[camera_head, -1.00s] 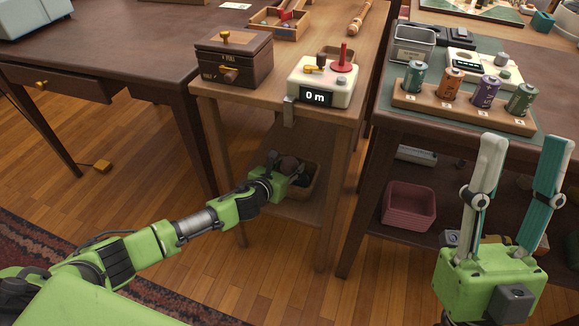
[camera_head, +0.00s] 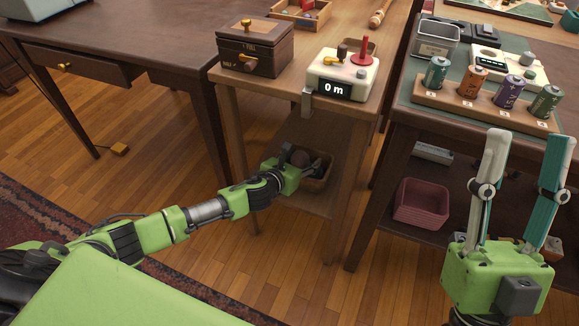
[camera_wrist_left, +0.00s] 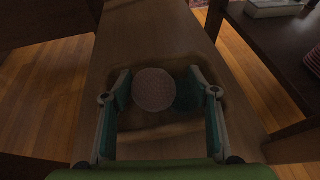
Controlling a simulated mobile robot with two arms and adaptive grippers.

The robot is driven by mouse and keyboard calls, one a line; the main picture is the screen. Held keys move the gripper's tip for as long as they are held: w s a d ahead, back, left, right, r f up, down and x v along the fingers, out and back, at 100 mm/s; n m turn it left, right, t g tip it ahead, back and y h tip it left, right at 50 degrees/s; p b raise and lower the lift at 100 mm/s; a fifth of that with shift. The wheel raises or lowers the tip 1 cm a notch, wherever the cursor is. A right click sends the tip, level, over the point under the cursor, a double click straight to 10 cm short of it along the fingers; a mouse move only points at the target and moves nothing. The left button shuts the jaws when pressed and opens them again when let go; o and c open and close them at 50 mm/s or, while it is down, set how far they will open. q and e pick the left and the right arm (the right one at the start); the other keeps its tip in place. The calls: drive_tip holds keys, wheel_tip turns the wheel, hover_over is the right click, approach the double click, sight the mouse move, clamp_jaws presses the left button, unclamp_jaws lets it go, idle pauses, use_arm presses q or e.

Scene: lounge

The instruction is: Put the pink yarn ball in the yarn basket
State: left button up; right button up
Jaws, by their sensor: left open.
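A dull pinkish yarn ball (camera_wrist_left: 153,90) lies between the spread fingers of my left gripper (camera_wrist_left: 160,84) in the left wrist view, close to the left finger. A dark teal ball (camera_wrist_left: 187,96) sits just right of it, near the right finger. My right gripper (camera_head: 527,137) is open and empty at the right.
A wooden box (camera_head: 254,48) and a meter device (camera_head: 343,76) stand on the small table above the shelf. Table legs flank the shelf.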

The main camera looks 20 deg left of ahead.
sight(300, 160)
use_arm(q)
drive_tip(key=p+v, duration=0.2)
drive_tip(key=v, duration=0.3)
drive_tip(key=shift+s+r, duration=0.2)
drive_tip(key=shift+s, duration=0.15)
drive_tip(key=p+v, duration=0.1)
drive_tip(key=v, duration=0.4)
drive_tip(key=shift+a+p, duration=0.1)
drive_tip(key=shift+p, duration=0.25)
use_arm(e)
drive_tip(key=w+f+g+h, duration=0.2)
drive_tip(key=w+f+g, duration=0.2)
drive_tip(key=f, duration=0.4)
drive_tip(key=w+f+g+h, duration=0.2)
drive_tip(key=w+f+g, duration=0.3)
drive_tip(key=f, duration=0.3)
drive_tip(key=shift+a+f+g, duration=0.15)
drive_tip(key=shift+f+g, duration=0.15)
drive_tip(key=shift+g, duration=0.3)
